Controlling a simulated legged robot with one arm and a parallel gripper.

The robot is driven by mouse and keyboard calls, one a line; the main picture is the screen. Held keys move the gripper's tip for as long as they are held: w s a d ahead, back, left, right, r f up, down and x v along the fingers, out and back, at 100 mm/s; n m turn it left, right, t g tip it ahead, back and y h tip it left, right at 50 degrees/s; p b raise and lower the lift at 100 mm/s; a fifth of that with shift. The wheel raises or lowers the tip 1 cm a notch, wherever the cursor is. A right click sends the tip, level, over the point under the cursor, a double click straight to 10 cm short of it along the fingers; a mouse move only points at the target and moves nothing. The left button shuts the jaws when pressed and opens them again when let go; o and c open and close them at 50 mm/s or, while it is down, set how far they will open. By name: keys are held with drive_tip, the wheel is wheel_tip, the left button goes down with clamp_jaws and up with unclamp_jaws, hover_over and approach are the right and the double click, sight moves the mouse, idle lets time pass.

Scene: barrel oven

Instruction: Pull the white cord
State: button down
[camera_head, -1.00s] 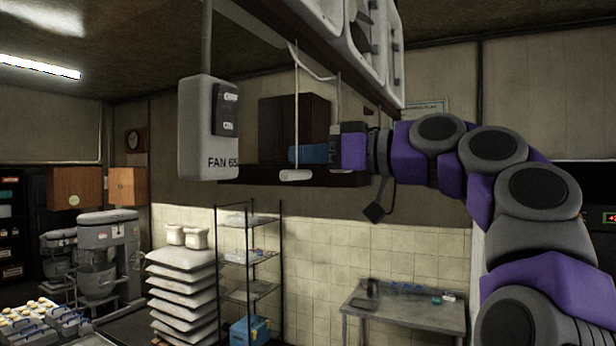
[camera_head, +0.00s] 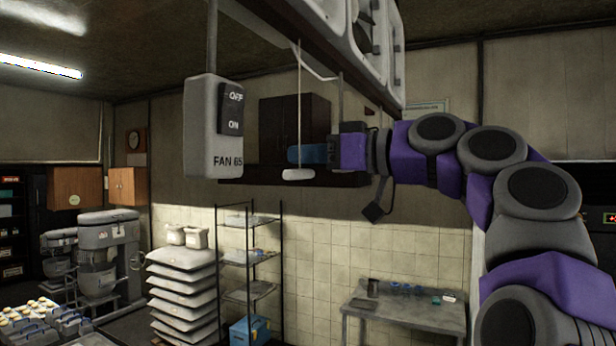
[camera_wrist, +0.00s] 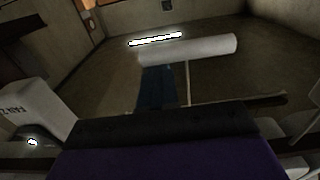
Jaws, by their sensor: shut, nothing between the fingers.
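The white cord (camera_head: 299,100) hangs down from the dark beam at the ceiling. A white cylindrical handle (camera_head: 298,174) is at its lower end. In the wrist view the handle (camera_wrist: 190,49) lies across the upper middle, with the thin cord (camera_wrist: 188,82) running from it. My gripper (camera_head: 292,153) has blue fingers, shut and empty, pointing left just above the handle in the head view. In the wrist view the fingers (camera_wrist: 157,72) reach up to beside the cord and near the handle. I cannot tell whether they touch either one.
Stacked sacks (camera_head: 183,285), a wire shelf (camera_head: 250,258) and a metal table (camera_head: 405,312) stand below. White fan housings (camera_head: 365,40) line the beam above.

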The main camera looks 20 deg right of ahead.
drive_tip(key=shift+a+f+b, duration=0.1)
drive_tip(key=shift+f+b, duration=0.95)
drive_tip(key=shift+f, duration=0.25)
drive_tip(key=shift+r, duration=0.1)
drive_tip(key=shift+a+r+p, duration=0.15)
drive_tip(key=shift+r+p, duration=2.05)
drive_tip(key=shift+r, duration=0.3)
drive_tip(key=v, duration=0.9)
